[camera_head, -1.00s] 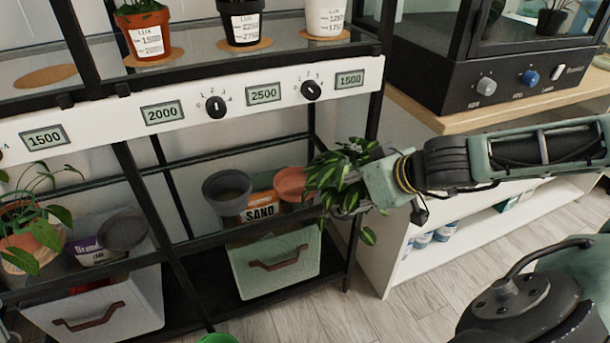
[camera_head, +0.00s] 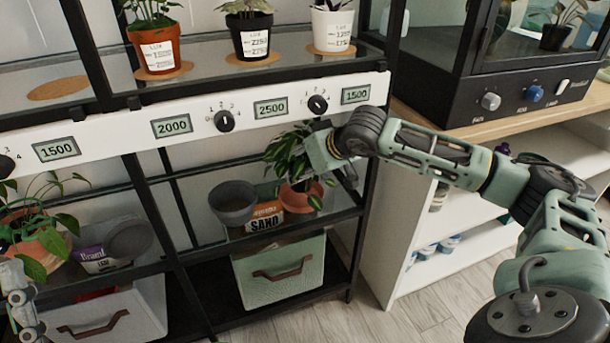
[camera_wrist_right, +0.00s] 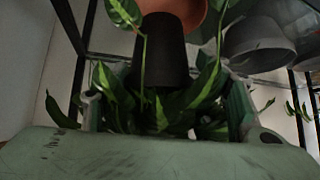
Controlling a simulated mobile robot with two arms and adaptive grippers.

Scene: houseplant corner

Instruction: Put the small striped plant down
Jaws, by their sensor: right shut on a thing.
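The small striped plant (camera_head: 287,155), with green pale-striped leaves, is at the right end of the lower glass shelf in the head view. My right gripper (camera_wrist_right: 166,108) is shut on it; leaves crowd between the fingers in the right wrist view. The plant's dark pot (camera_wrist_right: 160,50) shows there, with a terracotta pot or dish (camera_wrist_right: 190,8) just beyond it. In the head view the terracotta piece (camera_head: 307,195) is below the leaves, and the dark pot is hidden. I cannot tell whether they touch. My left gripper (camera_head: 22,300) is partly visible at the left edge, its jaws unclear.
A grey pot (camera_head: 232,203) and a sand bag (camera_head: 265,218) stand left of the terracotta piece. A black rack post (camera_head: 368,180) is close to my right gripper. The dial panel (camera_head: 200,122) runs above. A trailing plant (camera_head: 38,225) is at the left.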

